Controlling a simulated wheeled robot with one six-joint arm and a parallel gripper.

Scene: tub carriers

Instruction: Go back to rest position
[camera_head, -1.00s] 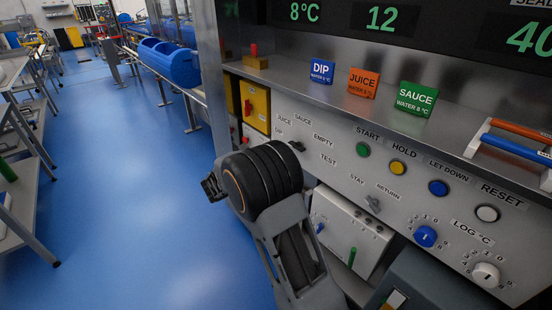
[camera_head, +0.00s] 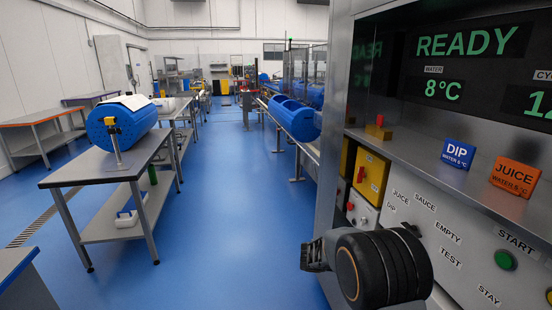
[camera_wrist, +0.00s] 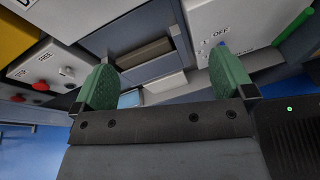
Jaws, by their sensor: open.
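My gripper shows in the wrist view (camera_wrist: 168,88) with its two green pads well apart and nothing between them. Behind the pads are grey and white machine boxes under the panel, seen at a tilt. In the head view my arm's black joint stands at the bottom right, in front of the machine's control panel (camera_head: 440,225). The gripper's fingertips cannot be made out in the head view. The display (camera_head: 470,42) reads READY and 8°C.
The blue DIP sign (camera_head: 457,154) and orange JUICE sign (camera_head: 515,176) stand on the machine's ledge. A steel table (camera_head: 95,168) with a blue tub (camera_head: 132,124) is at left. Blue tubs (camera_head: 294,119) lie on a line behind. The blue floor (camera_head: 235,215) between is clear.

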